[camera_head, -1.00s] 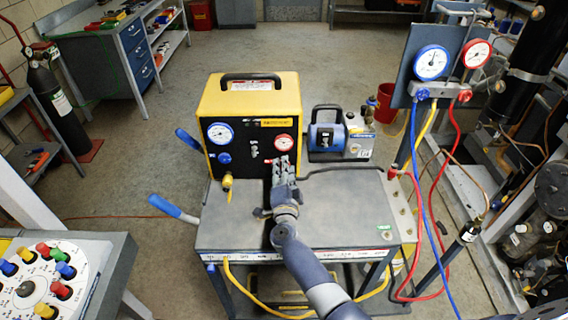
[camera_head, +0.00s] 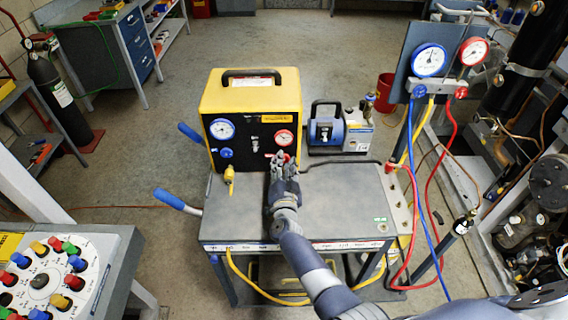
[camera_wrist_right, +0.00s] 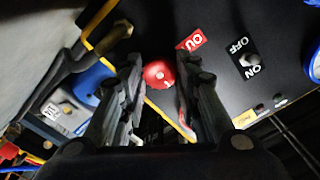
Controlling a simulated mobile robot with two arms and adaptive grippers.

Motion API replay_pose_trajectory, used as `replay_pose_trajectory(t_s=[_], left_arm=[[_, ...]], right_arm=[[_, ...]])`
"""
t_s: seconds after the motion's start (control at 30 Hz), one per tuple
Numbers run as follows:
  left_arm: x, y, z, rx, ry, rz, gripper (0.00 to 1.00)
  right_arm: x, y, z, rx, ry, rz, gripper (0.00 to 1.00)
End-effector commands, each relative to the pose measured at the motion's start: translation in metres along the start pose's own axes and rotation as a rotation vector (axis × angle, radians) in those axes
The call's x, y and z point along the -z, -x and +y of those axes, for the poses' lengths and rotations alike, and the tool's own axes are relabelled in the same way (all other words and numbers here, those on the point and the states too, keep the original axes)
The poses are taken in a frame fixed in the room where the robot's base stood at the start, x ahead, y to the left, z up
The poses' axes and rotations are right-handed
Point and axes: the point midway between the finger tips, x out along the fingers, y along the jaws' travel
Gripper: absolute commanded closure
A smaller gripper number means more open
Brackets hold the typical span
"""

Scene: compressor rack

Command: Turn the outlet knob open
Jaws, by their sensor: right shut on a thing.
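The outlet knob (camera_wrist_right: 158,74) is a round red knob on the black front panel of the yellow recovery machine (camera_head: 250,96). In the right wrist view it sits between the two dark fingers of my right gripper (camera_wrist_right: 158,85), which is shut on it. A red label ending in "OUT" (camera_wrist_right: 190,42) is beside the knob. In the head view my right gripper (camera_head: 283,160) reaches the panel's lower right, below the red-rimmed gauge (camera_head: 284,138), and mostly covers the knob. My left gripper is not in view.
A blue knob (camera_head: 226,153) and a yellow fitting (camera_head: 229,175) are at the panel's left. The machine stands on a grey cart (camera_head: 340,210). A blue vacuum pump (camera_head: 325,130) is to its right. Blue and red hoses hang from the manifold (camera_head: 436,88).

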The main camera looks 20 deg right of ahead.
Motion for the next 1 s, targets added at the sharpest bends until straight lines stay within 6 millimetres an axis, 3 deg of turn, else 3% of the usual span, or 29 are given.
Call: replay_pose_trajectory(t_s=[0.33, 0.37, 0.43, 1.0], left_arm=[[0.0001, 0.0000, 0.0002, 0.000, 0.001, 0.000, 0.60], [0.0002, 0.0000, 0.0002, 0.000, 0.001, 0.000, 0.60], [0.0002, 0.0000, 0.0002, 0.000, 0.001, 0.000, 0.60], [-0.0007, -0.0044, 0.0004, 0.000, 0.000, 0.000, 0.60]], right_arm=[[-0.0001, 0.0001, 0.0008, -0.001, 0.001, 0.000, 0.94], [0.0000, 0.0001, 0.0008, -0.001, 0.001, 0.000, 0.63], [0.0000, 0.0000, 0.0007, -0.001, 0.001, 0.000, 0.49], [-0.0011, -0.0001, 0.0011, 0.001, -0.041, 0.000, 0.49]])
